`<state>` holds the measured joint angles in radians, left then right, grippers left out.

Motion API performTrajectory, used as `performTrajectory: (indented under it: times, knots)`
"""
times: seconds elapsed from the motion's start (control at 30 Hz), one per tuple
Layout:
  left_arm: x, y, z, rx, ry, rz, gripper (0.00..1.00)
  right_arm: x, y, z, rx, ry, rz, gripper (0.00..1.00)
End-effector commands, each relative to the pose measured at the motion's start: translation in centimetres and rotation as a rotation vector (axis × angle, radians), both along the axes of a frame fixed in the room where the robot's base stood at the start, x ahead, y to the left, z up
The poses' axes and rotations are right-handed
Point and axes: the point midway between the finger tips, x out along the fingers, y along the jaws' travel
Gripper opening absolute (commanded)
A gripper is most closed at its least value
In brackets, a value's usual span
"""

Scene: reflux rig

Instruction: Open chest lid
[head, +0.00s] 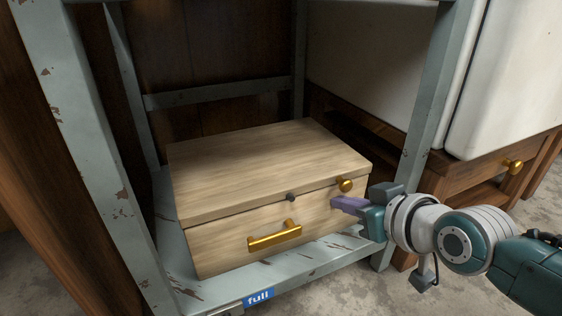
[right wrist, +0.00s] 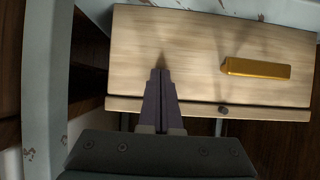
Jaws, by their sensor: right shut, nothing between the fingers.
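The pale wooden chest (head: 255,160) sits on the lower shelf of a metal rack, with its lid (head: 265,158) down. A round gold knob (head: 346,185) is on the lid's front edge at the right. A small dark stud (head: 291,197) is near the lid seam, and also shows in the right wrist view (right wrist: 222,109). A gold bar handle (head: 274,236) is on the front face, also seen in the right wrist view (right wrist: 255,68). My right gripper (head: 335,203) is shut and empty, its purple fingers just below the knob, by the front face. Contact is unclear. My left gripper is out of view.
Worn grey-blue rack posts stand left (head: 90,150) and right (head: 425,110) of the chest. A blue "full" label (head: 258,298) is on the shelf's front edge. A wooden cabinet with a gold knob (head: 515,167) stands at right under a white body (head: 515,75).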

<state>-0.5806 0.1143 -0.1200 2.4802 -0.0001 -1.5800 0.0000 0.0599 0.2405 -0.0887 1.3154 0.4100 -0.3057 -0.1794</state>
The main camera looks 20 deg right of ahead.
Motion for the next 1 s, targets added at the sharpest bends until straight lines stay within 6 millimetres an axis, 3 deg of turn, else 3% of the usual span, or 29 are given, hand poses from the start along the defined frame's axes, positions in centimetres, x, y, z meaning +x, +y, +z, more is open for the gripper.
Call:
performTrajectory:
  times: [0.1,0.7,1.0]
  knots:
    - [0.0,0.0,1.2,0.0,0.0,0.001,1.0,0.3,0.0,1.7,0.0,-0.016,0.0,0.0]
    - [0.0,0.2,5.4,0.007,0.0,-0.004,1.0,0.4,0.0,5.7,0.0,-0.017,0.0,0.0]
    - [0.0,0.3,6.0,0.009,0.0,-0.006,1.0,0.3,0.0,6.1,0.001,-0.014,0.0,0.0]
